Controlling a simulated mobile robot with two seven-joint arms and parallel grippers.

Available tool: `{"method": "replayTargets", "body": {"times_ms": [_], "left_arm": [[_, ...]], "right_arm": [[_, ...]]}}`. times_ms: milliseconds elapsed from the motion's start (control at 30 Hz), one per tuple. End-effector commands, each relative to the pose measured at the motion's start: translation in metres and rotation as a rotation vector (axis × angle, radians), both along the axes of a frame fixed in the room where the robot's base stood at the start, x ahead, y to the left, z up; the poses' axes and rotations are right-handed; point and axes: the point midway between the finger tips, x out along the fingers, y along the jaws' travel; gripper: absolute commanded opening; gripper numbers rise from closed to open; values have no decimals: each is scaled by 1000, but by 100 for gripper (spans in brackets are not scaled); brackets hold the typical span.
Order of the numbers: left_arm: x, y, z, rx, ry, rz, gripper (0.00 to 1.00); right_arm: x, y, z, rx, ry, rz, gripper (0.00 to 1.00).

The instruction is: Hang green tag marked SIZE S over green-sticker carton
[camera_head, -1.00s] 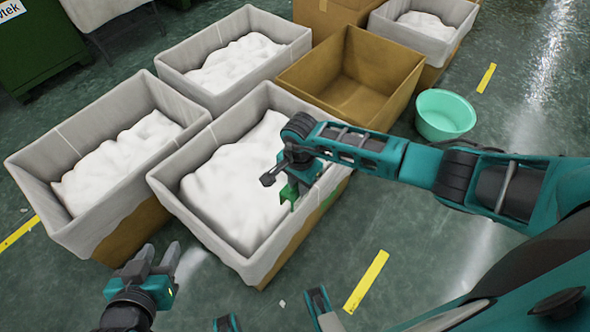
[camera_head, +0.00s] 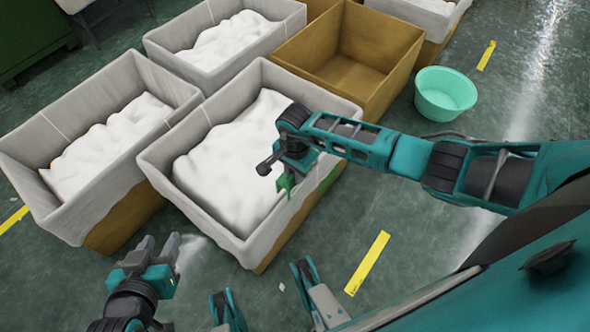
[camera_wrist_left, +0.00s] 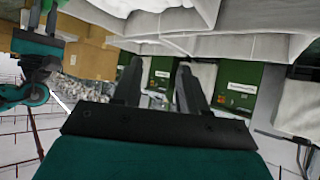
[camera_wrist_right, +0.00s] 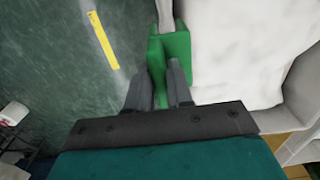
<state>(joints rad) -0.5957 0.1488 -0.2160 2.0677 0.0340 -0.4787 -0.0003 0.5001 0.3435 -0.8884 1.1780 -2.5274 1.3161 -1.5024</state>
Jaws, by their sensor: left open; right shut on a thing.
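The green tag (camera_head: 285,183) is held in my right gripper (camera_head: 289,176), which is shut on it at the right rim of the front middle carton. That carton (camera_head: 205,228) has a white liner and white filling, and a green sticker (camera_head: 328,183) on its right outer side. In the right wrist view the tag (camera_wrist_right: 176,52) sits between the fingertips, at the carton's pale rim. I cannot tell whether it rests on the rim, and its SIZE S marking is not readable. My left gripper (camera_head: 161,250) is open and empty, in front of the cartons.
Another lined carton (camera_head: 110,207) stands at the left and one (camera_head: 190,75) behind. An empty brown carton (camera_head: 380,100) stands behind the sticker carton. A mint basin (camera_head: 445,95) is on the floor at the right. The floor around the yellow strip (camera_head: 368,263) is clear.

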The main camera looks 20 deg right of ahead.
Motion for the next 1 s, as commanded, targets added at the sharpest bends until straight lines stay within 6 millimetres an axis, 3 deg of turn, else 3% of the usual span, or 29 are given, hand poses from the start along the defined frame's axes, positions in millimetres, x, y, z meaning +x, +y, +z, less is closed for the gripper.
{"method": "replayTargets", "body": {"times_ms": [300, 1000], "left_arm": [[2, -3, -17, -5, 5, -3, 43], [6, -16, -30, -27, 6, -29, 43]], "right_arm": [[0, 1, -26, 1, 1, 0, 0], [0, 0, -73, -1, 0, 1, 0]]}}
